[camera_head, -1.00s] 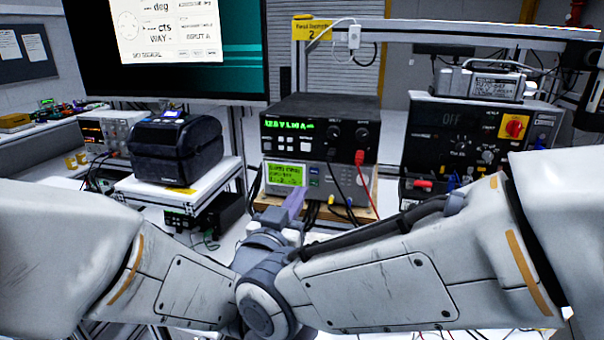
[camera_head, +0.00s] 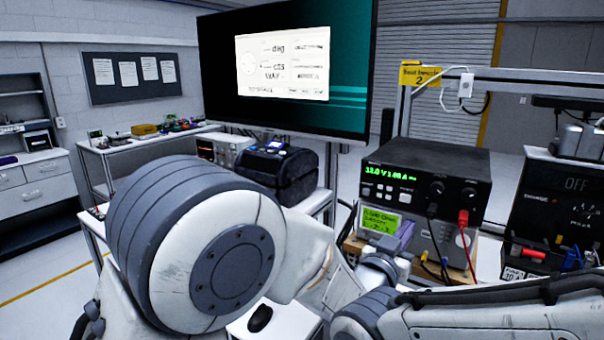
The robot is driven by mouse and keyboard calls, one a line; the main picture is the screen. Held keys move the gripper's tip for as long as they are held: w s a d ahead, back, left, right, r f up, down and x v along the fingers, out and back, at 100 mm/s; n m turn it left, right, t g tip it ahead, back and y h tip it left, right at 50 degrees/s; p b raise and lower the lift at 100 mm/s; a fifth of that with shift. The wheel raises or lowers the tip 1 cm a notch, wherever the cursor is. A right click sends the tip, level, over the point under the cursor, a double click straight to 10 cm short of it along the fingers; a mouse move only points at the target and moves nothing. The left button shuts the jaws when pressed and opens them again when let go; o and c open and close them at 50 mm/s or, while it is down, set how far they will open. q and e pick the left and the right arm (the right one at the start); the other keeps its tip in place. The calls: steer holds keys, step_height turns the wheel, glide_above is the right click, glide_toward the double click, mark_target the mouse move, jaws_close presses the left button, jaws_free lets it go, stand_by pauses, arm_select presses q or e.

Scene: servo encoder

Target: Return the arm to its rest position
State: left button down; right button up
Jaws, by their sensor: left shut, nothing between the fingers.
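My left gripper (camera_head: 401,238) shows small, just in front of the power supply stack. Its narrow purple-grey fingers point up and are shut, with nothing seen between them. The grey wrist (camera_head: 382,268) is below it, partly hidden by my arm links. A large white and grey joint of my arm (camera_head: 215,262) fills the lower left of the view. Another white link of mine crosses the lower right. My right gripper is not in view.
A black power supply (camera_head: 428,172) sits on a grey instrument (camera_head: 440,236) with red and black leads. A black printer (camera_head: 280,172) stands left of them. A monitor (camera_head: 352,80) is behind. A panel with a red switch (camera_head: 535,255) is at right. Open floor (camera_head: 40,250) lies left.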

arm_select(q)
steer(key=s+a+f+n+g+y, duration=0.1)
steer(key=a+f+n+g+y, duration=0.15)
steer(key=a+f+y, duration=0.75)
steer(key=a+f+n+g+h, duration=0.15)
steer(key=a+f+g, duration=0.25)
steer(key=a, duration=1.3)
steer(key=s+a+f+n+g+y, duration=0.2)
steer(key=s+a+f+g, duration=0.1)
steer(key=s+a, duration=0.4)
steer(key=s+a+f+n+g+y, duration=0.1)
steer(key=s+a+f+n+g, duration=0.15)
steer(key=s+a, duration=0.45)
steer(key=s+d+r+m+g+b, duration=0.2)
steer(key=s+d+m, duration=0.6)
steer(key=s+d, duration=0.6)
steer(key=shift+s+d+r+g+h+b, duration=0.35)
steer(key=shift+d+g+h+b, duration=0.15)
steer(key=shift+d+b, duration=0.1)
steer(key=shift+d, duration=0.1)
